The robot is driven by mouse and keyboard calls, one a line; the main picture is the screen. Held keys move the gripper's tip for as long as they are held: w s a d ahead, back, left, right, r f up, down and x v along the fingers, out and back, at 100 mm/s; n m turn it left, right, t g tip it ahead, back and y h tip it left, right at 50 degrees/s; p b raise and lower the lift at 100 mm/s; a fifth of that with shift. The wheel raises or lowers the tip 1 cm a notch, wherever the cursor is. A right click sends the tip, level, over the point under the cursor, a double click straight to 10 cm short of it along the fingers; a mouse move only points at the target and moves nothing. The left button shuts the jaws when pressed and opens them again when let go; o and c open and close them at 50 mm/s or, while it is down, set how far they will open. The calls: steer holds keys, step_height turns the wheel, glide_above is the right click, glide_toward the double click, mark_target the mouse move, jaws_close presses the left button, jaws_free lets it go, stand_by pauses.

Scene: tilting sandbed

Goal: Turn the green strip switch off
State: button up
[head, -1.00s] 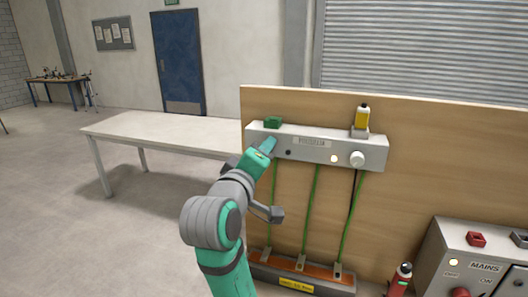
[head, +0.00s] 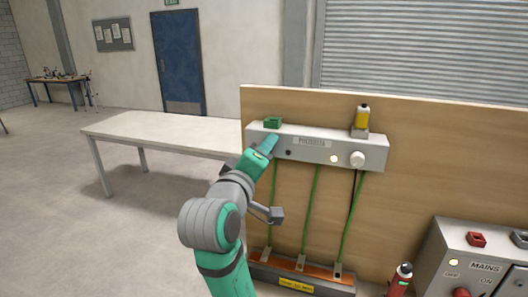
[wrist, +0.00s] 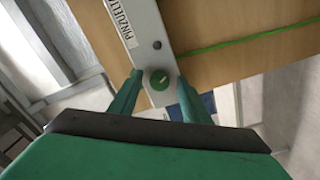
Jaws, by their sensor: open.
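The grey strip box (head: 372,153) is fixed to the upper left of a wooden board, with a name label on its front. In the wrist view, a round green knob (wrist: 159,78) with a pale pointer line sits near the end of the strip box (wrist: 143,15). In the head view that knob is hidden behind my gripper (head: 272,141), which is at the box's left end. In the wrist view my open gripper (wrist: 157,75) has one finger on each side of the knob. I cannot tell whether the fingers touch it.
Green cables (head: 312,210) hang below. A mains box (head: 472,262) stands right; a table (head: 170,132) stands left.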

steer(key=v, duration=1)
steer(key=shift+s, duration=0.25)
steer(key=shift+a, duration=0.1)
